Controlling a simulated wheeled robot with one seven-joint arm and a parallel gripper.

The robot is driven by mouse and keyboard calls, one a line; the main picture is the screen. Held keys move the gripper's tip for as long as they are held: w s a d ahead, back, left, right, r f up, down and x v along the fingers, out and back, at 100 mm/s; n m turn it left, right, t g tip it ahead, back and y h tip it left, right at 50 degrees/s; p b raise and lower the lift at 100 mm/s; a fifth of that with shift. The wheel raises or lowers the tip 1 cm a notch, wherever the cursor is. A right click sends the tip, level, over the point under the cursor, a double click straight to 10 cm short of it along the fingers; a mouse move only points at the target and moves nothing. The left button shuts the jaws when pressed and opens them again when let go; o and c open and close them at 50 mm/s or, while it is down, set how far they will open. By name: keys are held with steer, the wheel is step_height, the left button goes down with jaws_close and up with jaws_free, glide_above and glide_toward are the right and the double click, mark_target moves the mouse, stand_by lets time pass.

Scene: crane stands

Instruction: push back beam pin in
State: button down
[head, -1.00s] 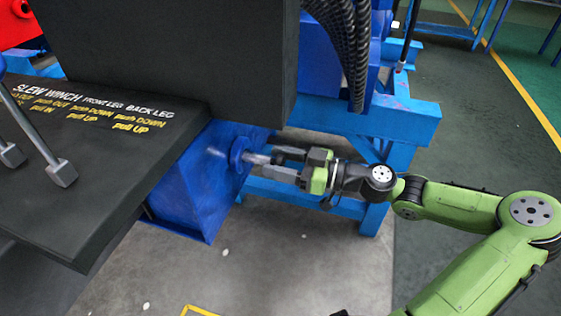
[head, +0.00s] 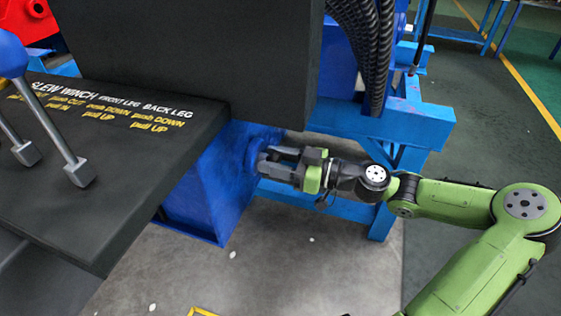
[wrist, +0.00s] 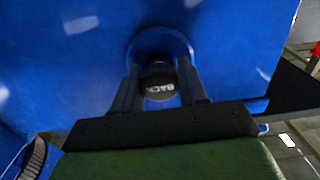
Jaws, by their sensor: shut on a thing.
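The back beam pin (wrist: 159,82) shows in the wrist view as a dark round end with "BACK" on it, in front of a blue round collar (wrist: 160,42) on the blue beam (wrist: 85,65). My gripper (wrist: 159,88) has one finger on each side of the pin and is shut on it. In the head view my gripper (head: 268,164) is close against the blue beam box (head: 205,190), and its fingers hide most of the pin. How deep the pin sits in the collar cannot be told.
A dark control panel (head: 110,130) with lettering and grey levers (head: 62,145) stands at the left. A large dark block (head: 190,55) rises above the beam. Blue frame beams (head: 400,125) stand behind my gripper. The floor (head: 310,260) in front is clear.

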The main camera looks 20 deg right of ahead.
steer(key=c, duration=0.7)
jaws_free()
steer(key=shift+a+r, duration=0.1)
steer(key=shift+r, duration=0.05)
steer(key=p+v, duration=0.2)
steer(key=v, duration=1.3)
steer(key=shift+s+d+p, duration=0.2)
steer(key=shift+d+p, duration=0.15)
